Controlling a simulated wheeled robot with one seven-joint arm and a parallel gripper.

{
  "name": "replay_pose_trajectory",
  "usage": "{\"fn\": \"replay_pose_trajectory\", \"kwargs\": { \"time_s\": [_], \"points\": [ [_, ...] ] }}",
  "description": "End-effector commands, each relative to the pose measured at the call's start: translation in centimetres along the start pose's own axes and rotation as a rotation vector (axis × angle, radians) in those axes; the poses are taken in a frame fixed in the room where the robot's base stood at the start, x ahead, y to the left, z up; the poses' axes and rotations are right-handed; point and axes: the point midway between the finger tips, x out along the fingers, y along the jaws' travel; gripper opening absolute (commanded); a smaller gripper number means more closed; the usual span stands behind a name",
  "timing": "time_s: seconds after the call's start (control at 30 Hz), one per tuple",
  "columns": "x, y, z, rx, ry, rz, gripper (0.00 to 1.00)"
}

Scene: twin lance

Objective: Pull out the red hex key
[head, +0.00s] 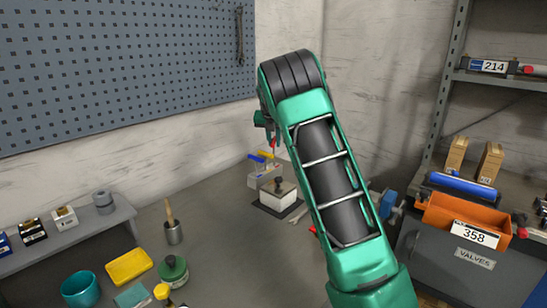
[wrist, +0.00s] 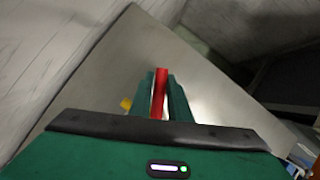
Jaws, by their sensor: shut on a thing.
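The red hex key (wrist: 159,93) is between the two green fingers of my gripper (wrist: 160,100) in the wrist view, and the fingers are shut on it. In the head view my gripper (head: 270,132) is at the back, with the red key (head: 274,147) below its fingers. A grey holder block (head: 256,181) with yellow and blue keys (head: 264,155) in its top stands just below. I cannot tell whether the red key's lower end is still in the block or clear of it.
A white box with a black knob (head: 278,195) stands on a dark mat close in front of the holder. An orange bin (head: 465,215) is at the right. The middle of the bench is clear.

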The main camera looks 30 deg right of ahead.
Motion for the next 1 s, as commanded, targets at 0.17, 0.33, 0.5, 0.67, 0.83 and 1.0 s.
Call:
{"fn": "replay_pose_trajectory", "kwargs": {
  "time_s": [0.17,0.33,0.5,0.67,0.83,1.0],
  "points": [
    [-0.8,0.0,0.6,0.001,-0.004,0.001,0.00],
    [-1.4,0.0,0.8,0.001,-0.003,0.000,0.00],
    [-2.0,0.0,1.2,0.001,-0.002,0.000,0.00],
    [-2.6,0.0,1.5,0.001,-0.002,0.000,0.00],
    [-3.0,0.0,1.6,0.000,0.000,0.000,0.00],
    [-3.1,0.0,1.7,0.000,0.000,0.000,0.00]
  ]
}}
